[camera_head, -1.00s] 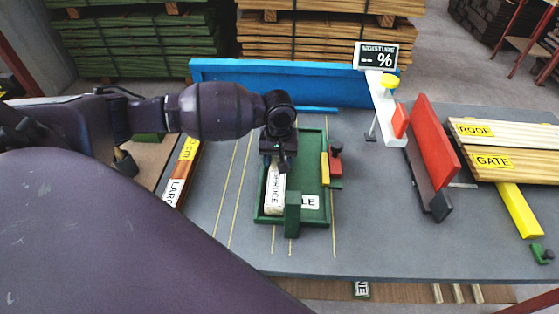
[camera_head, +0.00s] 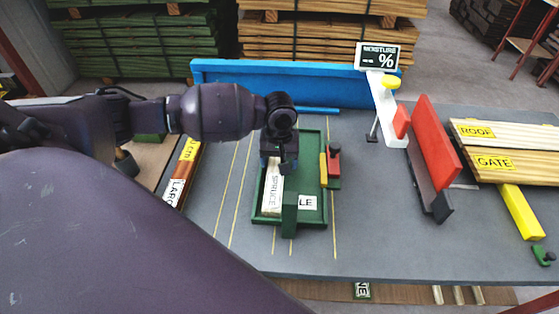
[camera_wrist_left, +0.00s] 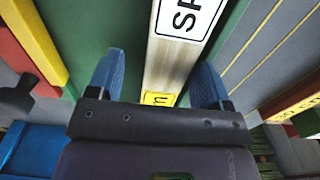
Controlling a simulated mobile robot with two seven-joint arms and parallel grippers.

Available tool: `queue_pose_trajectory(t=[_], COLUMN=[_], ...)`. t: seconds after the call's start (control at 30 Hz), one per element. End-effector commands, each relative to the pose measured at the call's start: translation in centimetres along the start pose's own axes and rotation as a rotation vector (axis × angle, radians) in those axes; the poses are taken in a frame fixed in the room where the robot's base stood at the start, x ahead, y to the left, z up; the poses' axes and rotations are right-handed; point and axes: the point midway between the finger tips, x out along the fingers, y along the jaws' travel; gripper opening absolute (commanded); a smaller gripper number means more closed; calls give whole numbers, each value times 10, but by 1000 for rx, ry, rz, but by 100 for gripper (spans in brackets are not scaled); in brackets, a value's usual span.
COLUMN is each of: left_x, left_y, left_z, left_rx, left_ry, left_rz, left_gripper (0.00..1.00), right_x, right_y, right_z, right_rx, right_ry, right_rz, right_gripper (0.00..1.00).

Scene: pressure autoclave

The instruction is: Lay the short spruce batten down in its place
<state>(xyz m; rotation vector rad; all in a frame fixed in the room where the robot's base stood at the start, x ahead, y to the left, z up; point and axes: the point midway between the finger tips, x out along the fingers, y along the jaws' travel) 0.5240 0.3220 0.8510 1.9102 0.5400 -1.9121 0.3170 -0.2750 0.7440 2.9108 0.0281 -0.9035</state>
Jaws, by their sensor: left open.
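My left gripper (camera_head: 279,166) is over the batten's far part and hides that end in the head view. In the left wrist view, the open blue fingers (camera_wrist_left: 158,72) stand either side of the batten (camera_wrist_left: 172,65), with a clear gap on the left; contact on the right cannot be told. A yellow label shows between them. My right gripper is not in view.
A red and yellow fixture (camera_head: 330,165) sits at the tray's right edge. A blue fence (camera_head: 280,82) runs behind. A moisture display (camera_head: 377,57) and red panel (camera_head: 436,143) stand to the right. Grey table is clear in front of the tray.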

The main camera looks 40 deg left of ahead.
Motion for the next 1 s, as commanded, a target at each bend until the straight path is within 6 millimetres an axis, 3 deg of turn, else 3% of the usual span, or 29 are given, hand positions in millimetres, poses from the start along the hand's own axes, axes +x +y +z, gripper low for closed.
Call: queue_pose_trajectory(t=[0.27, 0.6, 1.0], left_x=[-51, -106, -118], left_y=[0, 0, 0], left_z=[-1, -1, 0], left_rx=[0, 0, 0], left_ry=[5, 4, 1], left_rz=[4, 3, 1], left_gripper=[73, 73, 73], right_x=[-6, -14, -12], right_y=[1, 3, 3], right_z=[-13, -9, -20], right_rx=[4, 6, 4], right_ry=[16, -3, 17], right_rz=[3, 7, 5], right_gripper=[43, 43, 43])
